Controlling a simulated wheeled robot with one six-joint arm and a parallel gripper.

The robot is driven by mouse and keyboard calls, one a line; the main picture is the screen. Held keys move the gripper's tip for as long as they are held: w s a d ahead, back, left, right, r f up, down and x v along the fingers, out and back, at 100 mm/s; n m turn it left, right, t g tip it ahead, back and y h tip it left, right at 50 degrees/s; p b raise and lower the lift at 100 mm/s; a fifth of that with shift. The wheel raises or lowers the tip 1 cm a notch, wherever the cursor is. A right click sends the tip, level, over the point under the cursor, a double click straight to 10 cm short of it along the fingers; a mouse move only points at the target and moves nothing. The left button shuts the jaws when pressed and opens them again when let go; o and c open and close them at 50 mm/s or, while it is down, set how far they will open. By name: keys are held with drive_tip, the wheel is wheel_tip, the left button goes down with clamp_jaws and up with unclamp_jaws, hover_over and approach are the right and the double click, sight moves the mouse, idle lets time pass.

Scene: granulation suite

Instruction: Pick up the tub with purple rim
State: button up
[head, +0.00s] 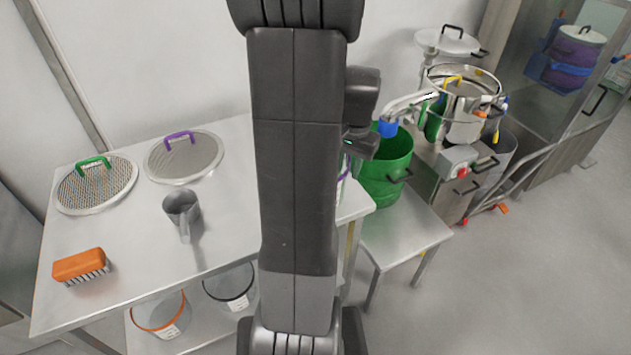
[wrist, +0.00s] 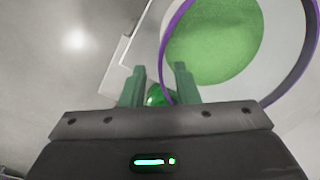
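The tub with the purple rim (wrist: 164,52) fills the upper right of the wrist view. Its inside is pale, with a round green area in it. In the head view only a sliver of the tub (head: 343,172) shows at the table's right end; my arm hides the rest. My gripper (wrist: 161,70) is open, with its two green-tinted fingers apart. The left part of the rim passes between the fingers in the wrist view, with one finger on each side. Contact with the rim cannot be made out. In the head view the fingertips are hidden.
The steel table (head: 120,235) holds two sieve lids, a metal jug (head: 182,212) and an orange brush (head: 80,266). Buckets stand on its lower shelf. To the right, a green bucket (head: 385,170) stands on a low bench (head: 405,235) beside steel equipment. Open floor lies right.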

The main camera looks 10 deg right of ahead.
drive_tip(key=shift+a+f+p, duration=0.1)
drive_tip(key=shift+a+f, duration=0.1)
drive_tip(key=shift+f, duration=0.8)
drive_tip(key=shift+a+f+p, duration=0.1)
drive_tip(key=shift+a+f, duration=0.05)
drive_tip(key=shift+f, duration=0.9)
drive_tip(key=shift+a+f+p, duration=0.1)
drive_tip(key=shift+a+f, duration=0.1)
drive_tip(key=shift+f, duration=0.8)
clamp_jaws()
drive_tip(key=shift+w+r, duration=0.1)
